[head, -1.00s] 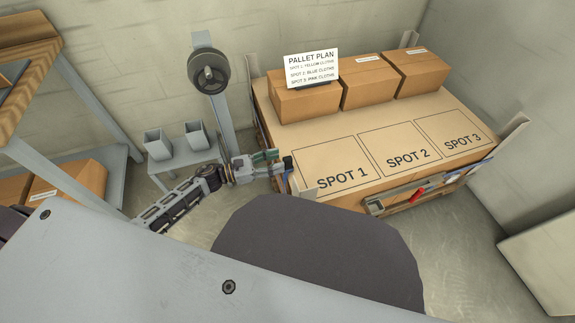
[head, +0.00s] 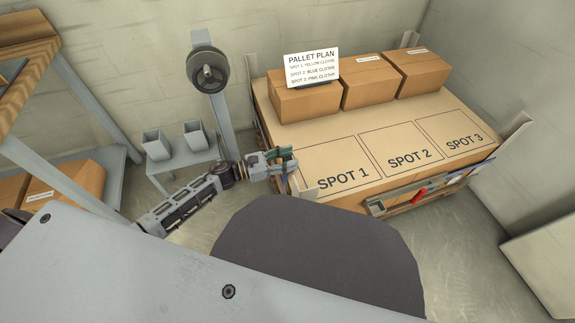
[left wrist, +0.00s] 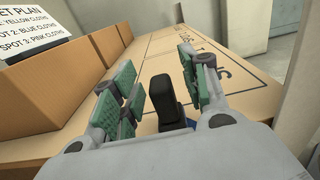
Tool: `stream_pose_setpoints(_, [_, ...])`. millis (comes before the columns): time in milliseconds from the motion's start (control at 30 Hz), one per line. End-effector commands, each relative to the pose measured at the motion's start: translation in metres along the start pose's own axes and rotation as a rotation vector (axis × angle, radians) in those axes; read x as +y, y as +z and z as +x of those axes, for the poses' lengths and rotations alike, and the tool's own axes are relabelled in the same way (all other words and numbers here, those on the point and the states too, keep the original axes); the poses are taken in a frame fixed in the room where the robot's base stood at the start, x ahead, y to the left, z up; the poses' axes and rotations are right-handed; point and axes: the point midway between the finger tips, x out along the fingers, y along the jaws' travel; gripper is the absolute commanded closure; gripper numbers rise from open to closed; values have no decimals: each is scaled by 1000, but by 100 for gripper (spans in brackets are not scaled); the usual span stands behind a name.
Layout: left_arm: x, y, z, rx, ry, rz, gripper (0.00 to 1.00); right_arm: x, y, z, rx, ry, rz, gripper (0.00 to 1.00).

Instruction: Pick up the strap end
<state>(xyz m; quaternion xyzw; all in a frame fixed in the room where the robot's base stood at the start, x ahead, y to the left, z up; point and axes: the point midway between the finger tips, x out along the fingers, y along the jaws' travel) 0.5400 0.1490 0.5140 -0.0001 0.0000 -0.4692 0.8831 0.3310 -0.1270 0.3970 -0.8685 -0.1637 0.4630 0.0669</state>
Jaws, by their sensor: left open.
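The strap end looks like a black tip (left wrist: 164,98) on a blue strap (left wrist: 180,124) in the left wrist view. It stands upright between the finger pads of my left gripper (left wrist: 158,88), with space on both sides. My left gripper (head: 284,158) is open, with green pads, at the near left corner of the pallet load in the head view. There the black tip is mostly hidden by the fingers, and a bit of blue strap shows below them. My right gripper is not in view.
The cardboard-topped pallet (head: 318,152) has marked spots and several boxes (head: 370,90) at the back with a plan sign (head: 311,67). A buckle with a red handle (head: 418,196) is on its front side. A strap reel (head: 208,71) and small bench (head: 180,163) stand left.

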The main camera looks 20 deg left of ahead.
Motion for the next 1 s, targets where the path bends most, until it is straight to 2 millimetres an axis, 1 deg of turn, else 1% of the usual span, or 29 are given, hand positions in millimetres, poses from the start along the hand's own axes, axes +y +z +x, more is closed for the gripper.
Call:
stream_pose_setpoints(67, [0, 0, 0, 0, 0, 0, 57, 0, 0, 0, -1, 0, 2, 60])
stream_pose_setpoints(400, [0, 0, 0, 0, 0, 0, 100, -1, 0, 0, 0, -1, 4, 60])
stream_pose_setpoints(767, [0, 2, 0, 0, 0, 1, 100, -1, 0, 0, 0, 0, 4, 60])
stream_pose_setpoints(1000, [1, 14, 0, 0, 1, 1, 100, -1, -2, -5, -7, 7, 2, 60])
